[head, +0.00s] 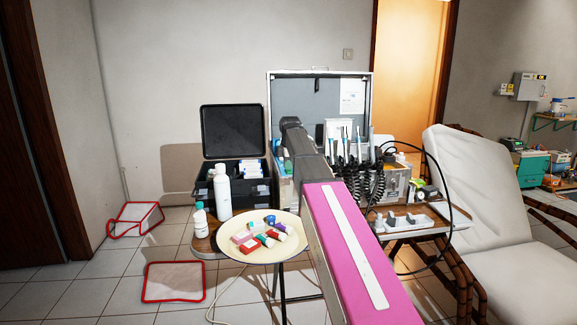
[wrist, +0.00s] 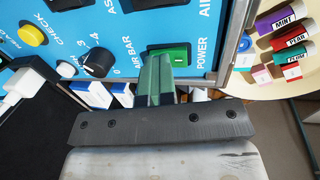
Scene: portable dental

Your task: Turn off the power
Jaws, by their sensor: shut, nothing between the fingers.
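The power switch (wrist: 181,54) is a green rocker in a black frame, with a small white mark, beside the word POWER on a blue panel (wrist: 135,22) in the wrist view. My gripper (wrist: 160,62) is shut and empty, its green fingers together. The fingertips are at the lower left edge of the switch and overlap it in the picture; I cannot tell whether they touch it. In the head view, the open grey case (head: 320,90) stands at the back of the table; my arm hides the panel and the gripper there.
A black dial (wrist: 97,62) and a yellow CHECK button (wrist: 33,33) sit left of the switch. A cream tray (head: 262,254) with small labelled tubes stands close on the right in the wrist view. In the head view are white bottles (head: 222,193), a black case (head: 233,132) and coiled-cord handpieces.

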